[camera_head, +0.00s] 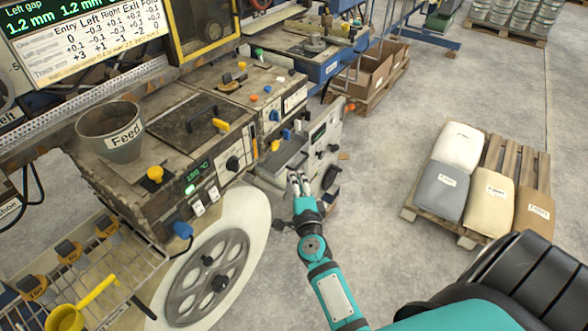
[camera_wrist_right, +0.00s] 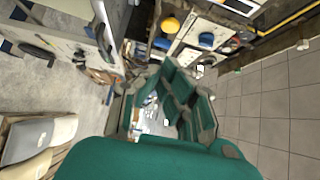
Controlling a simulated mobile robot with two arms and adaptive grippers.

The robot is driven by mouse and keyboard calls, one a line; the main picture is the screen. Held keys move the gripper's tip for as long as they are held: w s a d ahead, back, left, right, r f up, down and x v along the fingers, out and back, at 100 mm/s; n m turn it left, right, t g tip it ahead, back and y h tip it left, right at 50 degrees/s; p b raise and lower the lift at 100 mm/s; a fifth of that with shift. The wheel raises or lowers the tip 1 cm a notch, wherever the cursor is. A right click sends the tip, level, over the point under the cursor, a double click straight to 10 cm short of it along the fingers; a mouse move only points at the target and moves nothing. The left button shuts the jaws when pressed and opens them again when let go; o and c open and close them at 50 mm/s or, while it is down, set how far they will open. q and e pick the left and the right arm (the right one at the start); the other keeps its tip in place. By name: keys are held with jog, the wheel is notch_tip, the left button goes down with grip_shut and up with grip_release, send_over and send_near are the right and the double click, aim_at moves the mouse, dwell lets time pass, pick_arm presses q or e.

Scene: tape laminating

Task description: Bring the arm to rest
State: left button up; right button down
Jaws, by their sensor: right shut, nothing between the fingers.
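My right arm (camera_head: 335,295) reaches in from the bottom right in the head view. Its gripper (camera_head: 299,178) is at the front edge of the machine, by a grey tray (camera_head: 286,153) on the machine's front. The gripper is shut with nothing visible in it. In the right wrist view the teal and grey fingers (camera_wrist_right: 172,100) fill the middle, with the machine front behind them. Whether the fingertips touch the tray or are apart from it, I cannot tell. My left gripper is not in view.
The machine with knobs, a "Feed" cup (camera_head: 110,132) and a large wheel (camera_head: 213,277) fills the left. A pallet (camera_head: 520,165) with several sacks stands right. The grey floor (camera_head: 390,215) between is clear.

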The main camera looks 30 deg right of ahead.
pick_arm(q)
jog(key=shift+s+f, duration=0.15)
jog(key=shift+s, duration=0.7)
pick_arm(e)
jog(key=shift+s+a, duration=0.3)
jog(key=shift+s, duration=0.2)
